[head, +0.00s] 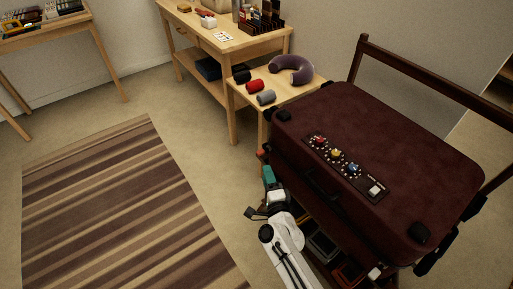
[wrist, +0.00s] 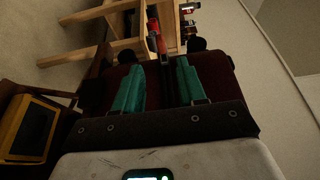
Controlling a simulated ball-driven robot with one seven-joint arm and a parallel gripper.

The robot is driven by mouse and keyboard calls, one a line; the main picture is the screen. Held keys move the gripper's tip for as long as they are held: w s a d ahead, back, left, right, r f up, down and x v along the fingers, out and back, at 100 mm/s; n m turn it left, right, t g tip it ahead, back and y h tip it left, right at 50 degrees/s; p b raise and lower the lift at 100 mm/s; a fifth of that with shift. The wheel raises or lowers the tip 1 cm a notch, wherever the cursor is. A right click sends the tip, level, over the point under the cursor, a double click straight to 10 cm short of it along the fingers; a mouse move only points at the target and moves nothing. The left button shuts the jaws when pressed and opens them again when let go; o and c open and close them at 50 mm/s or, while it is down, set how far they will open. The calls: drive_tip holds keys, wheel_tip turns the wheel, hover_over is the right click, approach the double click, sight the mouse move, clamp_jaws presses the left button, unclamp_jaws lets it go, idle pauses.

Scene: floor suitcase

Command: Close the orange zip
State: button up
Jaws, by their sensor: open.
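The dark maroon suitcase (head: 410,140) stands on its low stand at the right, with black corner caps. A small orange-red piece (head: 262,154), perhaps the orange zip's pull, shows at the suitcase's near left corner. My gripper (head: 268,174) is beside the suitcase's front side, its teal fingers pointing towards that piece and just short of it. In the wrist view my gripper (wrist: 160,78) is open, with the maroon suitcase side behind it. A narrow red strip (wrist: 155,38) shows ahead between the fingers; I cannot tell whether it is the zip. The zip's track is not clear.
A side table (head: 312,86) with rolled items and a neck pillow (head: 291,68) stands just behind the suitcase. A striped rug (head: 125,215) lies at left; the floor there is clear.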

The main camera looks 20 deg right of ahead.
sight(261, 151)
drive_tip(key=w+b, duration=0.1)
drive_tip(key=w, duration=0.2)
drive_tip(key=w+b, duration=0.2)
drive_tip(key=w, duration=0.1)
drive_tip(key=w+d+b, duration=0.1)
drive_tip(key=w, duration=0.2)
drive_tip(key=shift+w+b, duration=0.35)
drive_tip(key=shift+w, duration=0.55)
drive_tip(key=shift+c, duration=0.2)
clamp_jaws()
drive_tip(key=shift+s, duration=0.1)
